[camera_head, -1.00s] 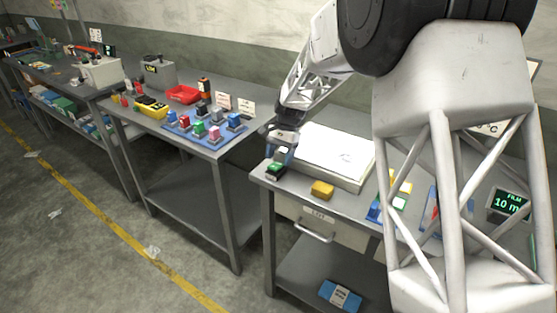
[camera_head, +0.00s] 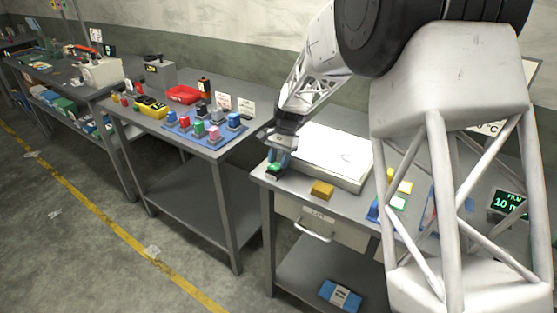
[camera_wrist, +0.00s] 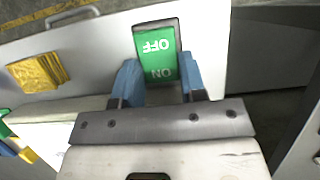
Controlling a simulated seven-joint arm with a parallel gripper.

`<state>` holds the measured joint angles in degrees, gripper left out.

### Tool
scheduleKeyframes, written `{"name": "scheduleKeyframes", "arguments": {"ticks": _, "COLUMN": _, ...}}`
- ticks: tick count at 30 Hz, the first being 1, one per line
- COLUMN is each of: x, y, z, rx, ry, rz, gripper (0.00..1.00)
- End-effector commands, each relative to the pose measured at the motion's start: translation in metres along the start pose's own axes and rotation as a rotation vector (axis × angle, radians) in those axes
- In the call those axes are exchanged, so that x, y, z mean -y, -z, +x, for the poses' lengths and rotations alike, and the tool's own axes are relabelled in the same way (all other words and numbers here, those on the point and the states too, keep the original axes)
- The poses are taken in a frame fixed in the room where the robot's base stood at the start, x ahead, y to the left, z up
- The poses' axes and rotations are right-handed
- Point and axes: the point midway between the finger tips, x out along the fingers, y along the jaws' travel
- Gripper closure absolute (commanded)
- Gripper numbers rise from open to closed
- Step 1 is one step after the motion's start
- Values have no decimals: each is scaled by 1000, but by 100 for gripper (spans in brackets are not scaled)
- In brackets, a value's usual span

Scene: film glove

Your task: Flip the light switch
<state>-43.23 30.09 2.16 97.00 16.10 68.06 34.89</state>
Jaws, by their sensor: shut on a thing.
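The light switch (camera_wrist: 156,50) is a green rocker in a dark frame, marked OFF and ON, seen upside down in the wrist view. In the head view the green switch (camera_head: 275,168) sits at the left front corner of the near table. My gripper (camera_wrist: 158,78) has its blue fingers on either side of the lower, ON end of the rocker. The fingers are apart in the picture, and the green piece fills the space between them. My gripper also shows in the head view (camera_head: 279,158), pointing down at the switch. Exact finger contact is hard to see.
A yellow block (camera_head: 322,190) lies right of the switch, before a white light panel (camera_head: 325,157). A drawer (camera_head: 310,222) is below. A second table (camera_head: 190,95) holds several coloured items on the left.

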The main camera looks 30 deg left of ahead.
Motion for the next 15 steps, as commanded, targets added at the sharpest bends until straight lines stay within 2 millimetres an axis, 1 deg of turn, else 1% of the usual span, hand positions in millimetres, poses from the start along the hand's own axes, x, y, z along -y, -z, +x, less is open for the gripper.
{"name": "scheduleKeyframes", "arguments": {"ticks": 5, "x": 0, "y": -2, "z": 0, "rx": -48, "ry": -1, "rz": -1, "gripper": 85}}
{"name": "scheduleKeyframes", "arguments": {"ticks": 15, "x": 0, "y": -6, "z": -1, "rx": -204, "ry": -1, "rz": 0, "gripper": 85}}
